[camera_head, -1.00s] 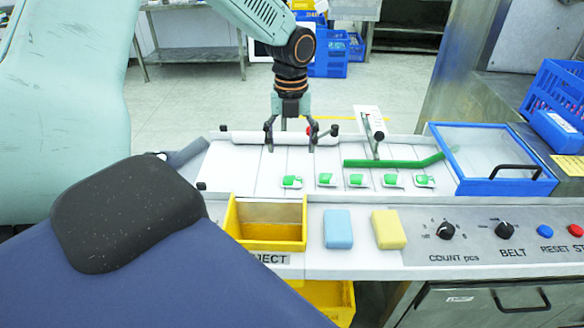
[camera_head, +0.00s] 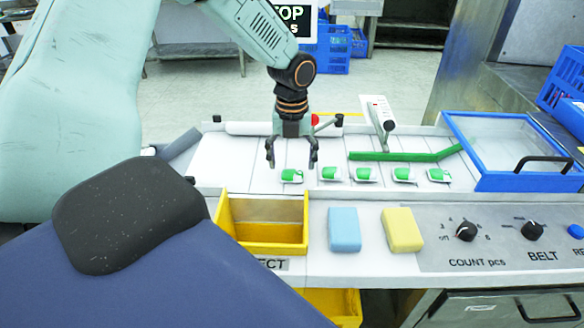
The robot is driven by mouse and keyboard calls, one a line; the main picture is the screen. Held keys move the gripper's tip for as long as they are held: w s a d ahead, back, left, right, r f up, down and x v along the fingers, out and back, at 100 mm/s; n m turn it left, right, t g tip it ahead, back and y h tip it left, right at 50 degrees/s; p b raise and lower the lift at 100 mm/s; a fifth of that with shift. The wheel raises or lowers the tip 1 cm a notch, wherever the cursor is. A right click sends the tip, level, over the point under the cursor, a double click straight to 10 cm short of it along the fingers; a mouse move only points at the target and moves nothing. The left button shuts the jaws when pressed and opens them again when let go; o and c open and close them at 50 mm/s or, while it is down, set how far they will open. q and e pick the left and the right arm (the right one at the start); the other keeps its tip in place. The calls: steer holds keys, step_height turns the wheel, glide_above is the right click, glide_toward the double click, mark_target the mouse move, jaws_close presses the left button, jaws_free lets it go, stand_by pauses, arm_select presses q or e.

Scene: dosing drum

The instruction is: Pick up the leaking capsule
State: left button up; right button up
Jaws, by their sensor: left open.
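Several green-and-white capsules lie in a row on the white belt (camera_head: 240,176). The leftmost capsule (camera_head: 291,176) is just below my left gripper (camera_head: 291,164); others are a second capsule (camera_head: 329,174), a middle one (camera_head: 365,175), a fourth (camera_head: 403,175) and the rightmost (camera_head: 438,175). I cannot tell from this view which one leaks. My left gripper is open, points down and is empty, with its fingertips a little above or behind the leftmost capsule. My right gripper is not in view.
A yellow reject bin (camera_head: 225,222) stands in front of the belt. Beside it lie a blue block (camera_head: 344,230) and a yellow block (camera_head: 402,230). A green guide bar (camera_head: 400,156) runs behind the capsules. A blue-framed clear lid (camera_head: 480,182) is at right, above the control panel (camera_head: 490,246).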

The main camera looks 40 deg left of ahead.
mark_target(291, 175)
arm_select(q)
step_height(291, 175, down, 2)
steer(key=shift+s+f, duration=0.1)
steer(key=shift+s, duration=0.05)
steer(key=shift+a+f, duration=0.15)
steer(key=shift+f, duration=0.1)
steer(key=shift+c, duration=0.4)
steer(key=shift+r, duration=0.15)
steer(key=shift+c, duration=1.4)
steer(key=c, duration=0.5)
